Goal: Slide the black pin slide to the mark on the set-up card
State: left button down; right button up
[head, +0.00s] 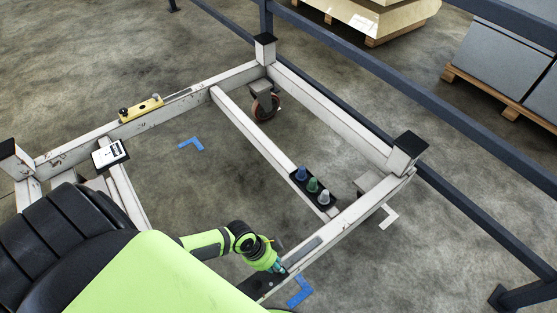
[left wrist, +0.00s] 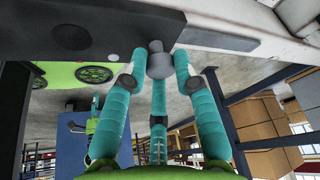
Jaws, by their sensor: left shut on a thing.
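The black pin slide (head: 258,287) sits on the near white rail of the trolley frame, partly hidden by my arm. In the left wrist view the black slide (left wrist: 110,25) shows close up, with a grey knob (left wrist: 158,62) at its end. My left gripper (head: 281,268) is at the slide; in the left wrist view its teal fingers (left wrist: 158,75) are shut on the grey knob. The set-up card (head: 107,151), white on a dark backing, lies on the left of the frame; its mark is too small to read. My right gripper is not in view.
A grey strip (head: 304,247) runs along the near rail beyond the slide. A yellow slide (head: 141,109) sits on the far left rail. A black holder (head: 325,208) with blue, green and grey knobs stands on the crossbar.

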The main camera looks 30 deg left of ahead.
pick_arm(q)
jog(key=shift+s+f, duration=0.1)
jog(key=shift+s, duration=0.25)
jog(key=c, duration=1)
grip_release()
jog(key=shift+w, duration=0.1)
jog(key=shift+a+r, duration=0.25)
jog(key=shift+r, duration=0.35)
jog(key=v, duration=1.1)
jog(key=shift+d, duration=0.1)
